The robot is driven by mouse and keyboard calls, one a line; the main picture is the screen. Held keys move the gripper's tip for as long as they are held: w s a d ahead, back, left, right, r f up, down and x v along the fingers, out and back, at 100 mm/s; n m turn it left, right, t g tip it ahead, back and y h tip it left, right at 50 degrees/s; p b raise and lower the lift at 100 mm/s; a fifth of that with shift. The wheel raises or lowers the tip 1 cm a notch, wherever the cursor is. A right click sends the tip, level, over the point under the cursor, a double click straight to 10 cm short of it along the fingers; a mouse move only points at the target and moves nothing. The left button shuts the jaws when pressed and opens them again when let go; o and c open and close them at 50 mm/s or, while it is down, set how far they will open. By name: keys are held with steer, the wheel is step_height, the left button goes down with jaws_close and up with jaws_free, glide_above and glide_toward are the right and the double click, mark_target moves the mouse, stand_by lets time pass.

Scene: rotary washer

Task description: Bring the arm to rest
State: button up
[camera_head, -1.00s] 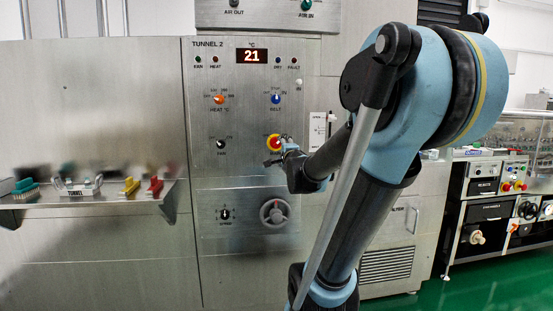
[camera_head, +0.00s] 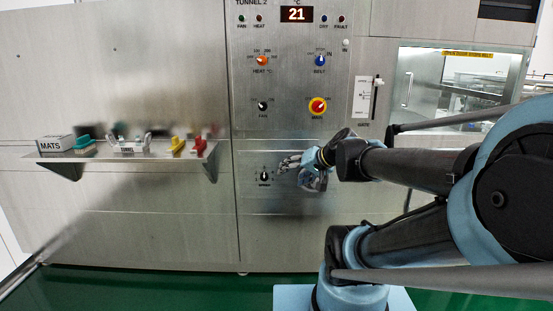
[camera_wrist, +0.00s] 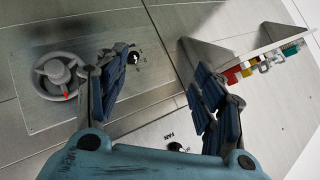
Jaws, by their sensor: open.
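My gripper (camera_head: 291,164) is in front of the lower part of the steel TUNNEL 2 panel (camera_head: 290,110) in the head view. In the wrist view my gripper (camera_wrist: 165,85) has its two blue-padded fingers spread apart with nothing between them. A grey handwheel (camera_wrist: 60,76) with a red mark shows left of the left finger there, and in the head view it is hidden behind my gripper and forearm. A small black knob (camera_head: 264,176) is just left of my gripper in the head view. I cannot tell how far the fingers are from the panel.
A steel shelf (camera_head: 130,156) on the left holds a MATS box (camera_head: 55,144), a yellow item (camera_head: 177,144), a red item (camera_head: 198,146) and others. Green floor (camera_head: 150,285) is clear in front of the machine.

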steer(key=s+d+f+g+h, duration=0.6)
steer(key=s+d+f, duration=0.5)
steer(key=s+d, duration=0.2)
steer(key=shift+s+f+n+h, duration=0.3)
steer(key=shift+s+f+h, duration=0.05)
steer(key=shift+s+h, duration=0.15)
steer(key=shift+w, duration=0.1)
steer(key=shift+w+f, duration=0.2)
steer(key=shift+w, duration=0.25)
